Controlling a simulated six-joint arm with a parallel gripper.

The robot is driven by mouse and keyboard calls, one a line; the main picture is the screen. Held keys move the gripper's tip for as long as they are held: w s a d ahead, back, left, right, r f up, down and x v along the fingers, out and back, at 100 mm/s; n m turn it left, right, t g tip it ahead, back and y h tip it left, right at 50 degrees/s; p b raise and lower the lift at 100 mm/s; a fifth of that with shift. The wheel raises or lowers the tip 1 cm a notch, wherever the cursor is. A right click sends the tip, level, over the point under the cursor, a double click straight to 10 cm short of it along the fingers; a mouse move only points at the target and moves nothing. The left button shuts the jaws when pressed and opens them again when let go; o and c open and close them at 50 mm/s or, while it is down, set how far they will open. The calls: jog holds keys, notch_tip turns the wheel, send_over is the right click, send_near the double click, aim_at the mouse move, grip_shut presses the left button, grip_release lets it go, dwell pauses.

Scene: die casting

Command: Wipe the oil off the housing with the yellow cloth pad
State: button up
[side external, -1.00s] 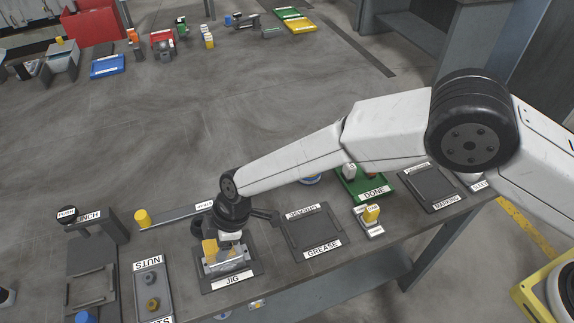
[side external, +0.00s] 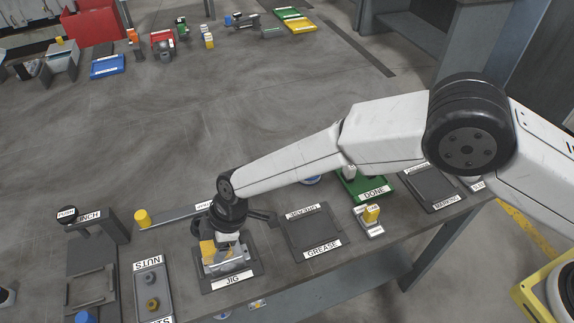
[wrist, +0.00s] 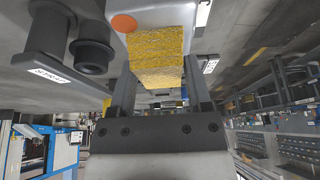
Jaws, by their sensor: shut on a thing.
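My gripper (side external: 227,239) is low over the jig (side external: 247,275) and points down at the grey housing (side external: 228,266) seated there. In the wrist view, the yellow cloth pad (wrist: 158,50) sits between my two fingers, which are shut on it. Whether the pad presses on the surface is hard to tell.
Left of the jig is the nuts tray (side external: 152,283), with a press-like stand (side external: 95,240) beyond it. Right of it are the grease plate (side external: 316,231), a small holder with a yellow block (side external: 371,213), and the green done tray (side external: 365,185).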

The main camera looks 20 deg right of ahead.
jog(key=shift+a, duration=0.9)
jog(key=shift+r, duration=4.05)
jog(key=w+d+r+m+t+h, duration=0.15)
jog(key=w+d+m, duration=0.25)
jog(key=d, duration=0.9)
jog(key=w+d+r+m+t+y, duration=0.15)
jog(key=w+d+m, duration=0.35)
jog(key=d, duration=0.7)
jog(key=s+d+m+h, duration=0.2)
jog(key=s+d+m, duration=0.2)
jog(key=d, duration=0.8)
jog(key=s+d+m+t+h, duration=0.1)
jog(key=s+d+m, duration=0.3)
jog(key=d, duration=0.8)
jog(key=shift+s+d+r+m+t+h, duration=0.3)
jog(key=shift+s+r+m+h, duration=0.15)
jog(key=shift+h, duration=0.25)
